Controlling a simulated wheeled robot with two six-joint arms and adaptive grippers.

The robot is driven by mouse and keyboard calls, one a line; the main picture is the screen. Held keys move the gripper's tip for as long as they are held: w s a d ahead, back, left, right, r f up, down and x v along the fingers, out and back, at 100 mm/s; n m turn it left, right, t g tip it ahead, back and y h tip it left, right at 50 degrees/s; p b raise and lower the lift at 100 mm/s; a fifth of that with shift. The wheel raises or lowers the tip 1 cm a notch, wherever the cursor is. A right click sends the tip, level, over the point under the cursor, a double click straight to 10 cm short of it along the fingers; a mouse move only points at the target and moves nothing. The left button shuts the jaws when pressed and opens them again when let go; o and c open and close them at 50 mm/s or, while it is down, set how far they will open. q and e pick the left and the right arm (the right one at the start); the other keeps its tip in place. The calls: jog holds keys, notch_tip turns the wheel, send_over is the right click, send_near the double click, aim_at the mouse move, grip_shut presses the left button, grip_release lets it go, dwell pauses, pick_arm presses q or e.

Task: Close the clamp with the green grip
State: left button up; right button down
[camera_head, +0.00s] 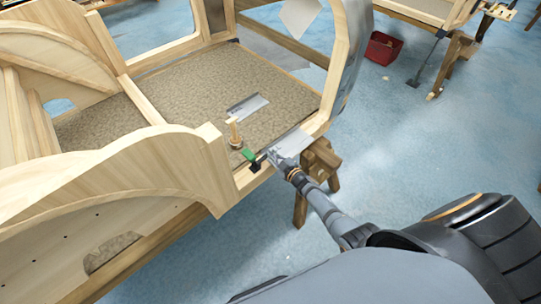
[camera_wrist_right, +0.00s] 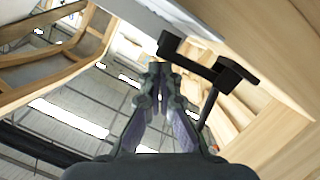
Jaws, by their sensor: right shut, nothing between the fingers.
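The clamp (camera_head: 256,165) is small and black with a green grip (camera_head: 249,154). It sits on the lower wooden edge of the bodyframe, near the door opening. In the right wrist view the black clamp (camera_wrist_right: 210,69) shows close up against the wood, with a thin dark bar running down to the right of my fingers; its green grip cannot be made out there. My right gripper (camera_head: 279,160) is just right of the clamp, and its closed fingers (camera_wrist_right: 160,76) point past the clamp with nothing held. I cannot tell whether they touch it. My left gripper is not in view.
The wooden bodyframe (camera_head: 120,165) fills the left, with a raised arch beside the clamp. A wooden-handled tool (camera_head: 234,132) and a metal plate (camera_head: 247,106) lie on its brown floor. A trestle (camera_head: 319,170) stands below the edge. A red crate (camera_head: 383,48) is on open blue floor.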

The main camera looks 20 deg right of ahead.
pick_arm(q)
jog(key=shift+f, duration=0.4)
pick_arm(e)
jog(key=shift+d+f, duration=0.2)
jog(key=shift+f, duration=0.35)
notch_tip(320, 180, up, 6)
jog(key=p, duration=0.4)
jog(key=shift+w+f+p, duration=0.15)
jog(key=shift+f+p, duration=0.1)
jog(key=shift+p, duration=0.1)
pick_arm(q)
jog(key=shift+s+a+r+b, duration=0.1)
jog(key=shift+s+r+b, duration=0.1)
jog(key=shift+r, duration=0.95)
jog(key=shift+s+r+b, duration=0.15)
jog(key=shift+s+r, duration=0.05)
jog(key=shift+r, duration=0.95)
pick_arm(e)
jog(key=d+v, duration=0.1)
jog(key=v, duration=0.8)
jog(key=shift+s+f, duration=0.3)
jog(key=shift+s, duration=0.05)
jog(key=shift+d, duration=0.1)
